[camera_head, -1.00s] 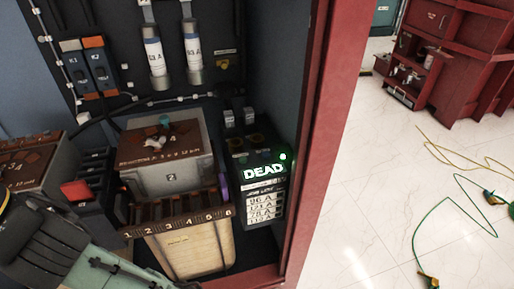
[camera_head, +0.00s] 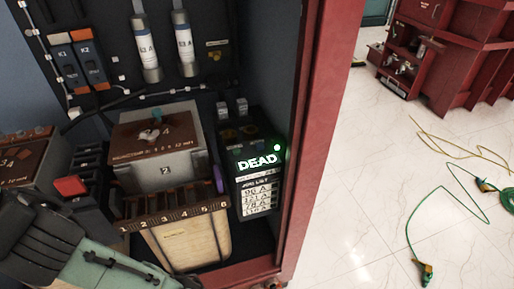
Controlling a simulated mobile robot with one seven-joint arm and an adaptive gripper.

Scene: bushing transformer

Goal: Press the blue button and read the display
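The display (camera_head: 258,162) is the lit top of a dark box at the right inside of the red-framed cabinet. I cannot make out a blue button. Part of my arm, dark and grey-green, crosses the lower left corner. My gripper's fingertips do not show.
A grey box with a brown top (camera_head: 158,135) stands left of the display, above a cream case with numbered terminals (camera_head: 190,240). A red block (camera_head: 70,186) is at left. The red cabinet post (camera_head: 318,120) bounds the right. Cables (camera_head: 445,215) lie on the otherwise open white floor.

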